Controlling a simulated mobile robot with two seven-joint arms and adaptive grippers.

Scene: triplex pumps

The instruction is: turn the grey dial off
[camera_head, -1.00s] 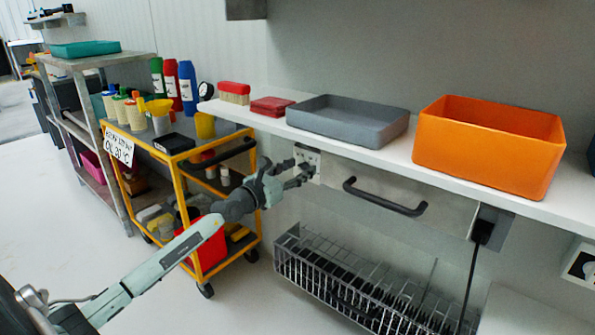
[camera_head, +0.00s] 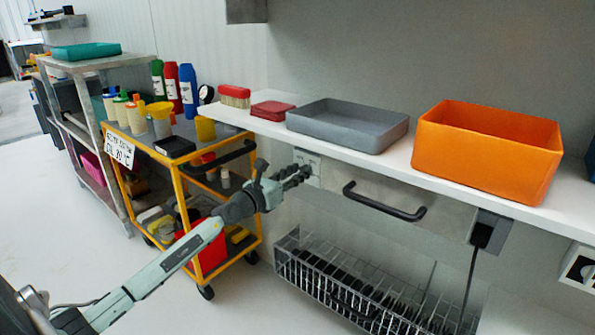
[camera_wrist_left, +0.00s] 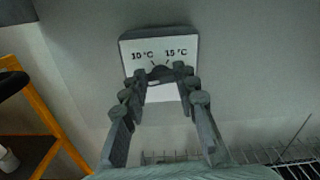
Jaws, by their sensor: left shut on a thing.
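The grey dial (camera_wrist_left: 160,74) sits on a pale plate (camera_wrist_left: 178,48) marked 10 °C and 15 °C in the left wrist view. My left gripper (camera_wrist_left: 159,78) has its fingertips on either side of the dial and is shut on it. In the head view the plate (camera_head: 308,160) is on the wall under the white shelf, and my left gripper (camera_head: 303,172) reaches it from the left and hides the dial. My right gripper is not in view.
A black handle (camera_head: 384,203) juts out right of the plate. A wire rack (camera_head: 350,285) is below. A yellow cart (camera_head: 187,215) with bottles stands left, close to my arm. The shelf (camera_head: 398,160) above carries a grey tray (camera_head: 345,127) and an orange bin (camera_head: 480,150).

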